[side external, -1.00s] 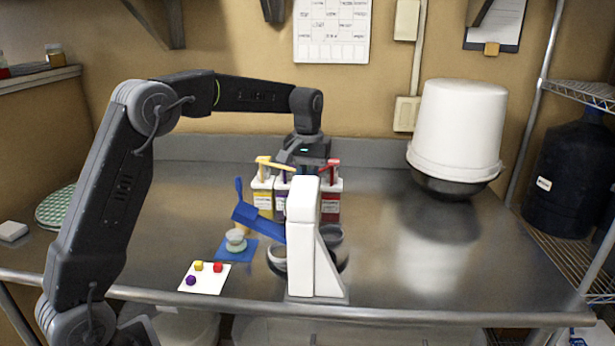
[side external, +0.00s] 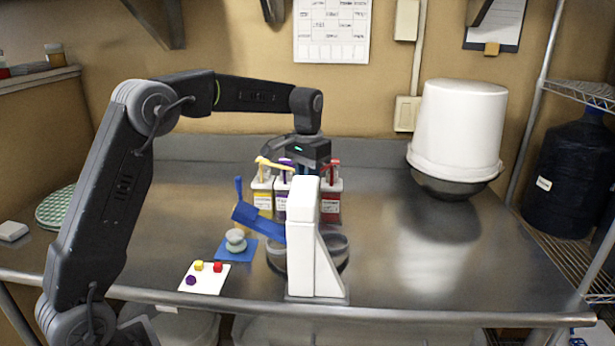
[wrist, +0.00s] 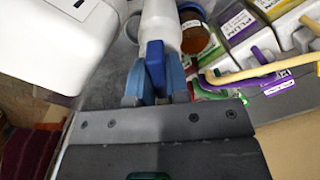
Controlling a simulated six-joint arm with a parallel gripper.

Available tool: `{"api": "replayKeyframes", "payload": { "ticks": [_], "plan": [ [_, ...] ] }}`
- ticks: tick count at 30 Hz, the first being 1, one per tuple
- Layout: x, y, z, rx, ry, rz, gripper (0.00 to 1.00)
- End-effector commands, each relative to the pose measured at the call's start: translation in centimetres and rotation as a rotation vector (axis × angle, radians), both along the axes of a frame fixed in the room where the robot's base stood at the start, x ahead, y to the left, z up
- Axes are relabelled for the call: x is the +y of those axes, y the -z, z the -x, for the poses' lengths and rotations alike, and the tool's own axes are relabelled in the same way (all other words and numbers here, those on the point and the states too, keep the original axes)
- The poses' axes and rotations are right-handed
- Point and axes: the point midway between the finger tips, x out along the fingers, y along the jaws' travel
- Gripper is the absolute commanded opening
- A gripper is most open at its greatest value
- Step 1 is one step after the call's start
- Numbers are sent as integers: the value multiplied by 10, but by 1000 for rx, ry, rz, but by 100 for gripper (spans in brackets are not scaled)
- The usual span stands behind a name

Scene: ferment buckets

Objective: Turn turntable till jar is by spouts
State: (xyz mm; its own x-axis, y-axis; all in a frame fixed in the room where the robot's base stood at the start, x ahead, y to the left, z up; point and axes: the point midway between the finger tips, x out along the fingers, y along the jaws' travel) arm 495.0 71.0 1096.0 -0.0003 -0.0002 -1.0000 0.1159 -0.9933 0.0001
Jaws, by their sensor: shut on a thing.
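The dark turntable (side external: 343,266) carries grey bowls (side external: 335,246) and is partly hidden behind a white stand (side external: 303,240). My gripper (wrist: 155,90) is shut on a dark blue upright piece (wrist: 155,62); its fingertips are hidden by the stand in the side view. An amber jar (wrist: 198,40) stands just beyond the fingers in the wrist view, beside a white cylinder (wrist: 160,22). I cannot make out the jar in the side view. The spouts are yellow (side external: 272,163), purple (side external: 286,162) and red (side external: 331,162), on labelled bottles. In the wrist view the yellow spout (wrist: 260,72) is right of the fingers.
A blue arm (side external: 258,222) slants from the white stand. A blue mat (side external: 236,251) holds a small pale stack, beside a white card (side external: 205,277) with coloured knobs. A white bucket (side external: 457,130) stands upside down at the right. The metal table is clear at right front.

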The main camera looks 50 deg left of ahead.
Motion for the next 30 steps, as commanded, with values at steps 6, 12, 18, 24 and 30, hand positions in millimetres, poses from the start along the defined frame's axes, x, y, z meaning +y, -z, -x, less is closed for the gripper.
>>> {"api": "replayKeyframes", "payload": {
  "ticks": [6, 12, 18, 24, 30],
  "plan": [
    [0, -2, 0, -2, 67, 1, 0],
    [0, -2, 0, -2, 102, 1, 0],
    [0, -2, 0, -2, 115, 1, 0],
    [0, -2, 0, -2, 117, 0, 0],
    [0, -2, 0, -3, 116, 0, 19]
  ]
}}
